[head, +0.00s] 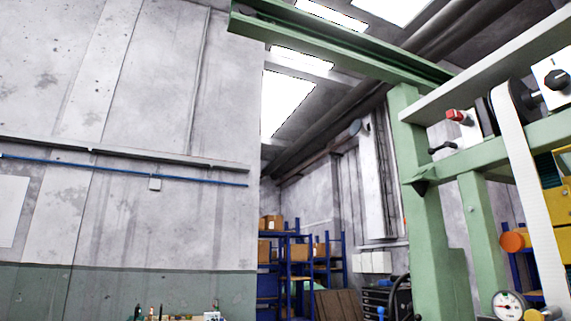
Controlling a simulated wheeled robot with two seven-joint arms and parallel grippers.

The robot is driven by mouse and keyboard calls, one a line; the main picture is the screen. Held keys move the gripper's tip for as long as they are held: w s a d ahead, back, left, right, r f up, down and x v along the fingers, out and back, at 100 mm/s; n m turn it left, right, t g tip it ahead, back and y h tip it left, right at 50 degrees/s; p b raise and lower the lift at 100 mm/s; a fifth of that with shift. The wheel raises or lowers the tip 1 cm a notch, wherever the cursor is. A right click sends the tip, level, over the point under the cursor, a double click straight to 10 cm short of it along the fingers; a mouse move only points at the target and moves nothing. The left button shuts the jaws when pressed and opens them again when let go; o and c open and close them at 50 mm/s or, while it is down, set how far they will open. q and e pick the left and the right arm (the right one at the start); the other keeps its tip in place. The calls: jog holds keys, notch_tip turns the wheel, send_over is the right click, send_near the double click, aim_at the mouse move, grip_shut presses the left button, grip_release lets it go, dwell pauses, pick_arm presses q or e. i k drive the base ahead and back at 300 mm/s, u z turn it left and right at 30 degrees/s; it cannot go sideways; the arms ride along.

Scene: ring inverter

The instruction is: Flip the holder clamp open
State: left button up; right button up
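No part that I can name for sure as the holder clamp shows in the head view. A green machine frame (430,200) fills the right side. It carries a red knob (456,116), a small black lever (441,148) and a black knob on a white block (556,79). A white curved band (528,175) runs down at the right edge, with a yellow part (558,203) beside it. An orange round knob (512,242) and a dial gauge (508,304) sit low on the right. Neither of my grippers is in view.
A green overhead beam (340,47) crosses the top. Blue shelves with cardboard boxes (272,249) stand at the back. A concrete wall (140,100) fills the left. Small bottles and tools (180,315) show at the bottom edge.

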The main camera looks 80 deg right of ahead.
aim_at(431, 151)
jog(key=z, duration=3.65)
jog(key=k, duration=0.65)
jog(key=u, duration=0.7)
jog(key=i, duration=0.65)
jog(key=u, duration=0.45)
jog(key=i, duration=1.2)
jog(key=z, duration=0.75)
